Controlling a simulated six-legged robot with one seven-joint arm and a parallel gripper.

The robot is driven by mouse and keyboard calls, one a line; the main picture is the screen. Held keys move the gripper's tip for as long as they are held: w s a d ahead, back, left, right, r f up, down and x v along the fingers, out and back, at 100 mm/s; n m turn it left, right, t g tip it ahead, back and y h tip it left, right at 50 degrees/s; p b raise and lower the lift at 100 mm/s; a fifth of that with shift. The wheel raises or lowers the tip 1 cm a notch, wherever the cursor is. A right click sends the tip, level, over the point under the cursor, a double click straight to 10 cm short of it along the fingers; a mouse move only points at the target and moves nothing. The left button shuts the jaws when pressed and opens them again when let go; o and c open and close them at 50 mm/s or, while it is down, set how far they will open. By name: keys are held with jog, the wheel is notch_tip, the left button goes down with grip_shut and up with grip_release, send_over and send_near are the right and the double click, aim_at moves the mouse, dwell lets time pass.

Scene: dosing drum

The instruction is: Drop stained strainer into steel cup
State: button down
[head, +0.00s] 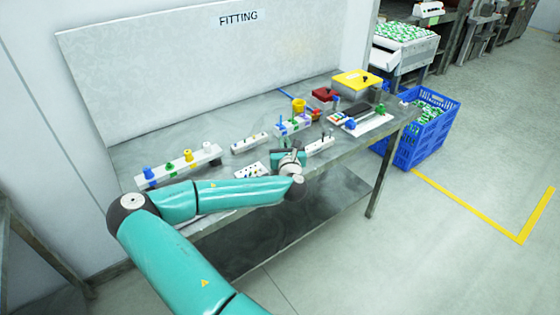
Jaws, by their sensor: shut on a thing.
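My gripper (287,157) is low over the front middle of the steel table (240,138), just in front of a small rack with purple, blue and green parts. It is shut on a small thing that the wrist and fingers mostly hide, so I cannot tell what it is. I cannot make out the stained strainer or the steel cup for certain at this size.
Left is a white rack (178,167) with coloured knobs; in the middle is a purple-green rack (293,124). A yellow cup (299,105), a red box (325,95) and a yellow box (357,80) stand behind. A blue crate (420,130) stands beyond the table's right end.

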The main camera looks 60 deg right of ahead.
jog(key=shift+s+a+f, duration=0.1)
jog(key=shift+s+f, duration=0.05)
jog(key=shift+f, duration=1.85)
jog(key=c, duration=1.5)
grip_release()
jog(key=shift+s, duration=0.1)
jog(key=v, duration=1.3)
jog(key=shift+s+a, duration=0.15)
jog(key=shift+a, duration=0.2)
